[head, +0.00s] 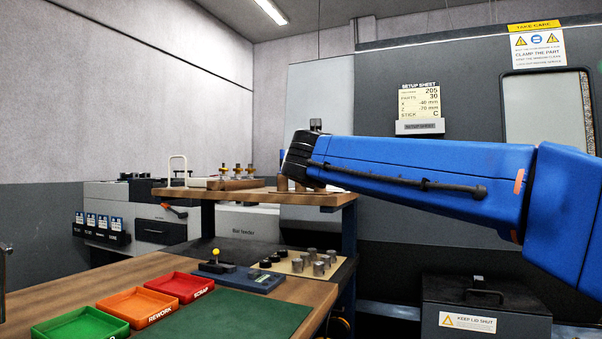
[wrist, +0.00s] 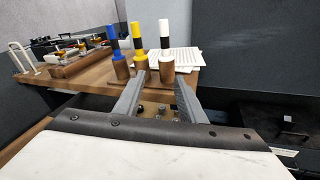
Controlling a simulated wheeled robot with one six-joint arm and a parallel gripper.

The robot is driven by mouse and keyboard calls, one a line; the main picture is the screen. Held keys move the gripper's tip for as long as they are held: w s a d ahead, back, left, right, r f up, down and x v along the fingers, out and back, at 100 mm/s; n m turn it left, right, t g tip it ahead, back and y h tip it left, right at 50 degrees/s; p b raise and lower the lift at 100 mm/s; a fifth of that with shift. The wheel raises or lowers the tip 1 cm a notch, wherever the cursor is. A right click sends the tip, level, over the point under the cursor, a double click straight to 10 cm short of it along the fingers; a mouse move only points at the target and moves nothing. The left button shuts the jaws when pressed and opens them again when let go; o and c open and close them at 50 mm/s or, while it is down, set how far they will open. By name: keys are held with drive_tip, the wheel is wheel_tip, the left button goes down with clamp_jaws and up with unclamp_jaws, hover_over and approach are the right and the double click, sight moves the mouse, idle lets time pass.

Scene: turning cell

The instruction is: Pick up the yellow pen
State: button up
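The yellow pen (wrist: 136,30) stands upright in a round wooden holder (wrist: 141,63) on the raised wooden shelf, with a dark band around its middle. A blue pen (wrist: 113,36) stands to its left and a white-and-black pen (wrist: 165,28) to its right, each in its own holder. My gripper (wrist: 160,80) is open and empty. Its two fingers point toward the holders, with the left fingertip just below the yellow pen's holder in the picture; I cannot tell the distance. In the head view my blue arm hides the yellow pen and the fingers.
White printed sheets (wrist: 186,60) lie behind the pens. A wooden tray (wrist: 80,66) with brass-coloured pieces and a white handle-shaped frame (head: 177,168) are left on the shelf (head: 225,195). Below are red (head: 180,287), orange and green bins on the bench. A grey machine stands behind.

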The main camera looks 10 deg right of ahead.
drive_tip(key=w+a+r+n+t, duration=0.1)
drive_tip(key=w+a+r+n, duration=0.2)
drive_tip(key=r, duration=0.2)
drive_tip(key=x, duration=1.1)
drive_tip(key=shift+a+f, duration=0.1)
drive_tip(key=shift+a, duration=0.1)
drive_tip(key=shift+a+x, duration=0.2)
drive_tip(key=shift+x, duration=2.7)
clamp_jaws()
